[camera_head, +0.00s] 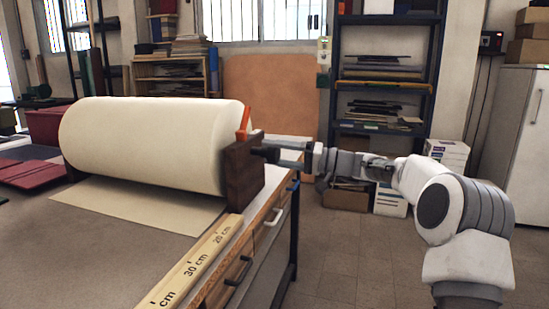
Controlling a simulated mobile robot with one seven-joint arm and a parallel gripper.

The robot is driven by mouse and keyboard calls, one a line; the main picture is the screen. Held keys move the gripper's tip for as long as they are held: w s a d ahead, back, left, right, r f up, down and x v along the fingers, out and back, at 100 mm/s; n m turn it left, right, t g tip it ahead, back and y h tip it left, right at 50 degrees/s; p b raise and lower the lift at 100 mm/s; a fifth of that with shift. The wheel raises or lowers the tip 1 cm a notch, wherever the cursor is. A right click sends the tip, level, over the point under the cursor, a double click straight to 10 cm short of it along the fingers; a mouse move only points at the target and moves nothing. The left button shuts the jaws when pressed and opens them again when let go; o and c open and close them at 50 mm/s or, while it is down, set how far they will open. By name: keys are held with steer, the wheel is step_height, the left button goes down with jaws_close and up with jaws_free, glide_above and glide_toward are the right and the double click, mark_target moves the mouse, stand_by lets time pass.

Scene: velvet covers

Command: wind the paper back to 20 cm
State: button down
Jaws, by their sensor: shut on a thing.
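A large cream paper roll (150,140) lies across the table, held at its right end by a dark brown wooden stand (242,175). A flat sheet of paper (140,207) comes out from under the roll toward the front of the table. A wooden ruler (205,250) lies along the right table edge with marks at 20 cm and 30 cm. An orange-red part (244,122) stands at the roll's right end. My gripper (272,153) is shut at the stand's right side, on what seems a crank handle, mostly hidden.
The table (90,265) has free room in front of the sheet. Dark red covers (32,172) lie at the left. Drawers with handles (238,270) face right under the table edge. Shelves, boxes (445,155) and a white cabinet (512,130) stand behind; the floor at right is clear.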

steer(key=shift+r, duration=0.1)
stand_by(0.4)
steer(key=shift+c, duration=0.2)
jaws_free()
steer(key=p+v, duration=0.3)
steer(key=v, duration=1.4)
steer(key=shift+d, duration=0.25)
